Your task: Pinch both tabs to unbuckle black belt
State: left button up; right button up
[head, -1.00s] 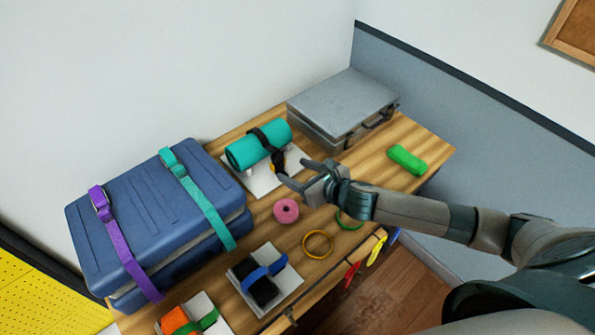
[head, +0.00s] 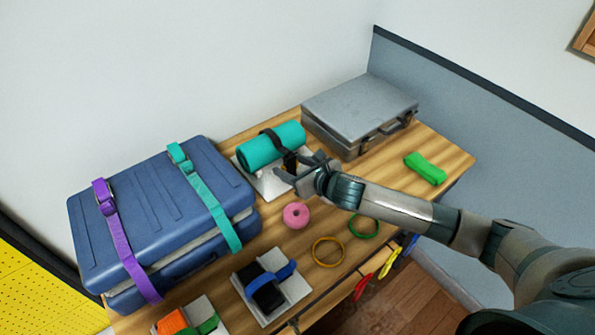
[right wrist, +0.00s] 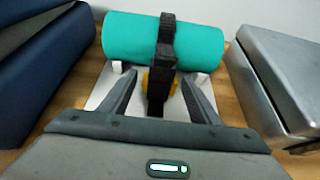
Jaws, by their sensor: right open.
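The black belt (head: 270,139) wraps around a teal roll (head: 260,150) that lies on a white holder plate (head: 268,186). In the right wrist view the belt (right wrist: 166,40) runs down the front of the roll (right wrist: 128,38) to a dark buckle part (right wrist: 158,88) with a bit of yellow beside it. My right gripper (head: 291,170) is open. In the right wrist view its fingers (right wrist: 158,98) stand on either side of the buckle part, apart from it as far as I can tell. My left gripper is not in view.
A grey metal case (head: 358,105) stands just right of the roll, and a blue suitcase (head: 160,200) with purple and teal straps stands left.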

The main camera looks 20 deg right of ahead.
jog(key=shift+x, duration=0.85)
